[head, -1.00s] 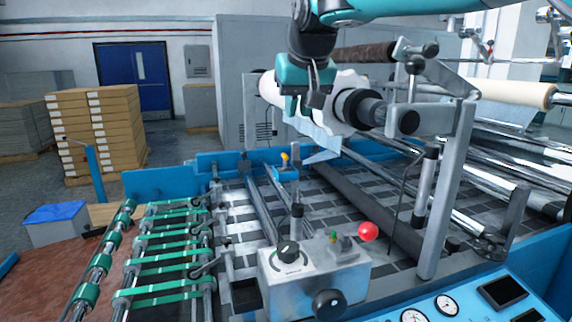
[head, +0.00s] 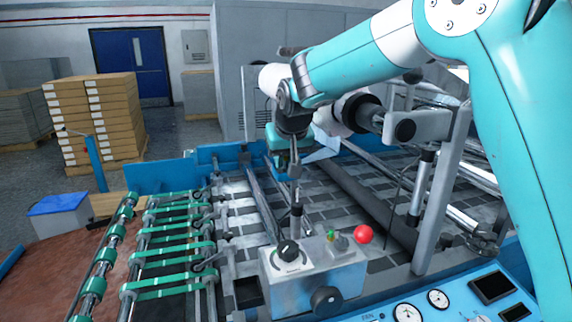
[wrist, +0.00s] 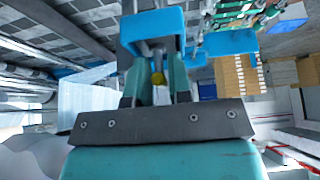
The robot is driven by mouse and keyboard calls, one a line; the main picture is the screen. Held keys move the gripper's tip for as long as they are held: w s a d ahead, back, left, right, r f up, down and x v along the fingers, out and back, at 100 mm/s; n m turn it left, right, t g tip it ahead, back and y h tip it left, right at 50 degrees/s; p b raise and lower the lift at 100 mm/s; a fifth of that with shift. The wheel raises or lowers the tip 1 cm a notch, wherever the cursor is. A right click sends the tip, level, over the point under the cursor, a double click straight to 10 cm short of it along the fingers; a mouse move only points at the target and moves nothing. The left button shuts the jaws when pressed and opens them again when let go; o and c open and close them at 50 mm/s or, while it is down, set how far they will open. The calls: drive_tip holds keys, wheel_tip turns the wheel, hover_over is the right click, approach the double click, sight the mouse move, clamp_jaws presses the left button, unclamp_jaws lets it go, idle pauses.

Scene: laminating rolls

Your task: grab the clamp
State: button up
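Whether either finger touches the clamp I cannot tell. In the head view my gripper (head: 285,153) points down over the blue crossbar of the machine, and it hides most of the clamp there.
A control box (head: 313,268) with a black dial and a red knob (head: 363,235) stands in front of the gripper. Green belts (head: 172,251) lie to the left. A large white roll (head: 330,116) and steel rollers are close behind and to the right. Stacked cartons (head: 92,125) stand far left.

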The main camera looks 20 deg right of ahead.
clamp_jaws()
